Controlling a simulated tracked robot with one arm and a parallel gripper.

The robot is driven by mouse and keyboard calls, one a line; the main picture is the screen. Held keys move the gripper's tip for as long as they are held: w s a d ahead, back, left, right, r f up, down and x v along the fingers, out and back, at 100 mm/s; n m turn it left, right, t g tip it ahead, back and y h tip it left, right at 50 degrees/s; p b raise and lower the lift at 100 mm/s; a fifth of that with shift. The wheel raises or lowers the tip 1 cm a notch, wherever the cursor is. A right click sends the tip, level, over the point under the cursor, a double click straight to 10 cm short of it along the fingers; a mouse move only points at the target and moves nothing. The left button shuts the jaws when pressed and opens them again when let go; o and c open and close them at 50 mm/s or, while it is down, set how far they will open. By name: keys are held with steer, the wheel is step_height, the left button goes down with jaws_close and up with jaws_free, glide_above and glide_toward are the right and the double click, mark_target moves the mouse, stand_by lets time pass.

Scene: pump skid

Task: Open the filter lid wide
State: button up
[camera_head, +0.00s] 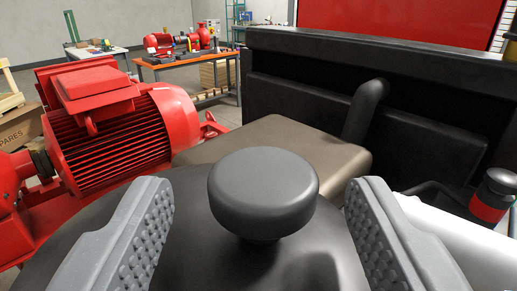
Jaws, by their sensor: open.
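A dark, rounded lid (180,225) fills the lower middle of the view, and I take it to be the filter lid. A round dark grey knob (263,190) stands up from it on a short stem. My gripper (258,222) is open, with one grey studded finger left of the knob and the other right of it. A gap shows on both sides, and neither finger appears to touch the knob. The lid's rim and any hinge are hidden, so I cannot tell whether it is closed.
A brown-grey block (310,150) lies just behind the knob. A black panelled body (300,85) with a bent black handle (364,108) rises behind it. A red motor (110,135) stands at left. A white pipe (450,235) and a red-banded black part (490,200) are at right.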

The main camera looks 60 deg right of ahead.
steer(key=shift+w+d, duration=0.2)
steer(key=shift+d, duration=0.25)
jaws_close()
